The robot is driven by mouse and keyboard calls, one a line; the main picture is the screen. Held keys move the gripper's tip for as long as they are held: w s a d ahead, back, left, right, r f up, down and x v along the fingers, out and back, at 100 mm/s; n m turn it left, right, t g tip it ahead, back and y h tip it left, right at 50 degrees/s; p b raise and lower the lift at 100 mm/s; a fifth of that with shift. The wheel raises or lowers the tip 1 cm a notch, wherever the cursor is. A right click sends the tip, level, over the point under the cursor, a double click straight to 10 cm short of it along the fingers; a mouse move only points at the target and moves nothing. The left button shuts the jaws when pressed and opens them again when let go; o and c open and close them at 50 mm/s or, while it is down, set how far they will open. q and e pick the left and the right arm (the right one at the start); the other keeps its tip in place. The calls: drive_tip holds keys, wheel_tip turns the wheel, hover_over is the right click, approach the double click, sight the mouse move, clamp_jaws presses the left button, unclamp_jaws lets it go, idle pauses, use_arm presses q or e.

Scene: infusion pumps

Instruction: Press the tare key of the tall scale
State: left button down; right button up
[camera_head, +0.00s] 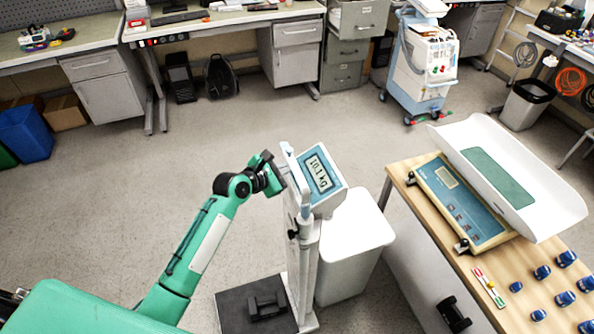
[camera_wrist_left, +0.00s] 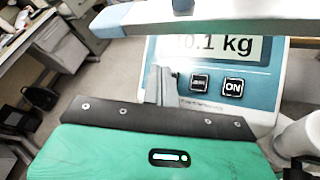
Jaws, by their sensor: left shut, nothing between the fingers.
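The tall scale (camera_head: 302,235) stands on the floor, its head unit (camera_head: 322,178) on top of a white column. Its display reads 10.1 kg in the head view; the wrist view shows the display (camera_wrist_left: 225,48) partly cut off. Below the display are two dark keys, a left key (camera_wrist_left: 199,83) with small unreadable lettering and an ON key (camera_wrist_left: 233,86). My left gripper (camera_head: 274,174) is shut and empty beside the column top. In the wrist view its fingertips (camera_wrist_left: 161,84) lie just left of the left key; contact cannot be told.
A white bar (camera_wrist_left: 230,22) crosses in front of the display's upper part. A black weight (camera_head: 268,305) rests on the tall scale's platform (camera_head: 232,308). A wooden table (camera_head: 398,182) with a baby scale (camera_head: 463,205) is at right.

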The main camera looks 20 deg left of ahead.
idle(0.8)
use_arm(q)
drive_tip(key=shift+f, duration=0.15)
drive_tip(key=shift+w+d+f+p, duration=0.1)
drive_tip(key=shift+d+f+p, duration=0.1)
drive_tip(key=shift+p, duration=0.1)
drive_tip(key=shift+w+d+f, duration=0.1)
drive_tip(key=shift+f, duration=0.25)
idle(0.6)
drive_tip(key=shift+r, duration=0.1)
drive_tip(key=shift+a+r+p, duration=0.25)
drive_tip(key=shift+r+p, duration=0.3)
drive_tip(key=shift+p, duration=0.35)
drive_tip(key=shift+s, duration=0.2)
